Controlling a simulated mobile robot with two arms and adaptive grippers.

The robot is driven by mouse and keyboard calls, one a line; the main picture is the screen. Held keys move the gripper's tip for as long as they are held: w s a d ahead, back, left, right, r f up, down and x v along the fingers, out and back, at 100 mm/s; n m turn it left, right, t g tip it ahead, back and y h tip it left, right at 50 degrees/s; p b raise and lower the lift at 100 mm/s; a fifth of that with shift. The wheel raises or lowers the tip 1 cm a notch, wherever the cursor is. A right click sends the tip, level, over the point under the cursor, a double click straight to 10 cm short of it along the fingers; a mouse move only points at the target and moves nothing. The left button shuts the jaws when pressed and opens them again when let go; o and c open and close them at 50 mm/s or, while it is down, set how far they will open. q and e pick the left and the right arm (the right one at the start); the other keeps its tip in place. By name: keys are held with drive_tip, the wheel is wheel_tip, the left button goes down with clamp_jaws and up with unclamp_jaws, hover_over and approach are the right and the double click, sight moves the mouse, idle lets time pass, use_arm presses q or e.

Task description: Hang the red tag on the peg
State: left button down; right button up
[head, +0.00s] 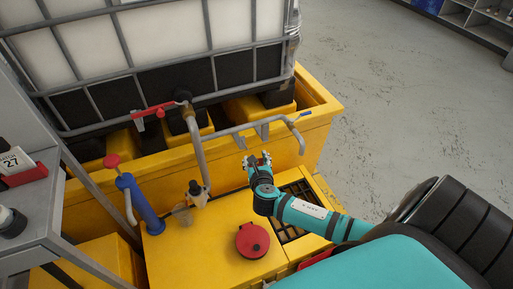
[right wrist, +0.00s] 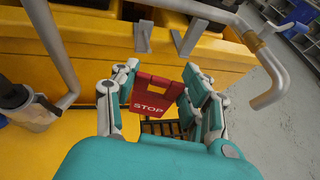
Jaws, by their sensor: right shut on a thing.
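The red tag (right wrist: 155,98), lettered STOP, is held between the fingers of my right gripper (right wrist: 160,76) in the right wrist view. In the head view my right gripper (head: 259,160) is above the yellow cover, and the tag is mostly hidden there. Two grey prongs, a left one (right wrist: 143,38) and a right one (right wrist: 190,37), stand out ahead of and apart from the tag, by the yellow wall. I cannot tell which is the peg. My left gripper is not in view.
A grey pipe (head: 243,128) with a bent end runs close above the gripper. A caged white tank (head: 165,42) is behind. Floor at right is clear.

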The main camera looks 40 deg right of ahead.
drive_tip(key=shift+w+d+f+b, duration=0.15)
drive_tip(key=shift+w+d+b, duration=0.15)
drive_tip(key=shift+w+b, duration=0.85)
drive_tip(key=shift+w+d+f+b, duration=0.25)
drive_tip(key=shift+w+b, duration=0.45)
drive_tip(key=shift+w, duration=0.8)
drive_tip(key=shift+w+d+f+b, duration=0.1)
drive_tip(key=shift+w+d+b, duration=0.25)
drive_tip(key=shift+w+b, duration=0.8)
drive_tip(key=shift+w+d+f, duration=0.1)
drive_tip(key=shift+w+d, duration=0.05)
drive_tip(key=shift+w, duration=0.5)
drive_tip(key=shift+w+f+p, duration=0.1)
drive_tip(key=shift+w+p, duration=0.05)
drive_tip(key=shift+p, duration=0.3)
drive_tip(key=o, duration=1)
